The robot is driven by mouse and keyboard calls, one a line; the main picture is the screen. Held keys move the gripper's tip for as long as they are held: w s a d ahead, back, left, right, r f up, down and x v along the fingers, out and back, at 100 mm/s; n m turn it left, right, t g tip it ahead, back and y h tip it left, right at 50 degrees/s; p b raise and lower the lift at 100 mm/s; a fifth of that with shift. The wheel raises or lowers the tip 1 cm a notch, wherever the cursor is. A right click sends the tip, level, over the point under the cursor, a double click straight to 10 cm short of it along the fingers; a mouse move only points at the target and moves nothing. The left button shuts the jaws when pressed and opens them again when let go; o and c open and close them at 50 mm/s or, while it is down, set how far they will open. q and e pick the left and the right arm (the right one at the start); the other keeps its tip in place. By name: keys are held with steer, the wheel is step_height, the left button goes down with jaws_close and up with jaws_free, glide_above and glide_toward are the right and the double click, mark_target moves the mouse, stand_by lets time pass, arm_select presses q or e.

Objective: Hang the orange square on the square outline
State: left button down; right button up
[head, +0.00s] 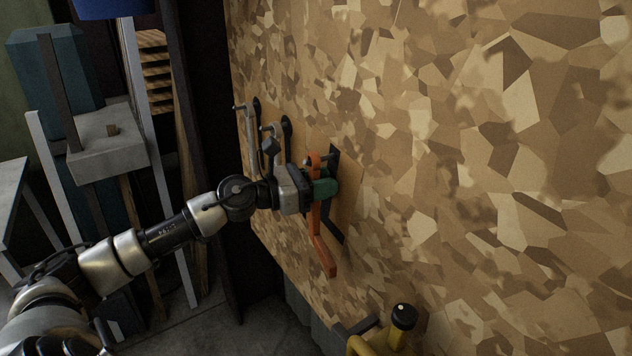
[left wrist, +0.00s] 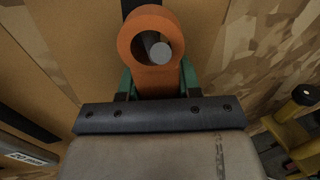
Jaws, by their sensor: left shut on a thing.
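The orange square (head: 316,222) is a flat tool with a round hole at its top end and a foot at its bottom. It hangs upright close to the board, in front of the dark square outline (head: 335,160). My left gripper (head: 322,188), with green fingertips, is shut on it just below the hole. In the left wrist view the orange ring (left wrist: 137,40) surrounds the round grey end of a peg (left wrist: 161,51). The peg appears to reach into the hole; how deep I cannot tell. The gripper hides part of the outline. My right gripper is out of view.
Grey tools (head: 250,125) hang on pegs on the camouflage-patterned board (head: 480,180) left of the square. A yellow thing with a black knob (head: 404,316) stands low at the right. A grey stand (head: 108,150) is at the left. The board's right part is clear.

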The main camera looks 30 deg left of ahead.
arm_select(q)
steer(key=shift+f, duration=0.1)
steer(key=c, duration=1.1)
jaws_free()
steer(key=o, duration=0.3)
steer(key=shift+d, duration=0.1)
steer(key=shift+o, duration=0.5)
steer(key=shift+s+d+r, duration=0.1)
steer(key=shift+s+r, duration=0.1)
steer(key=shift+w, duration=0.1)
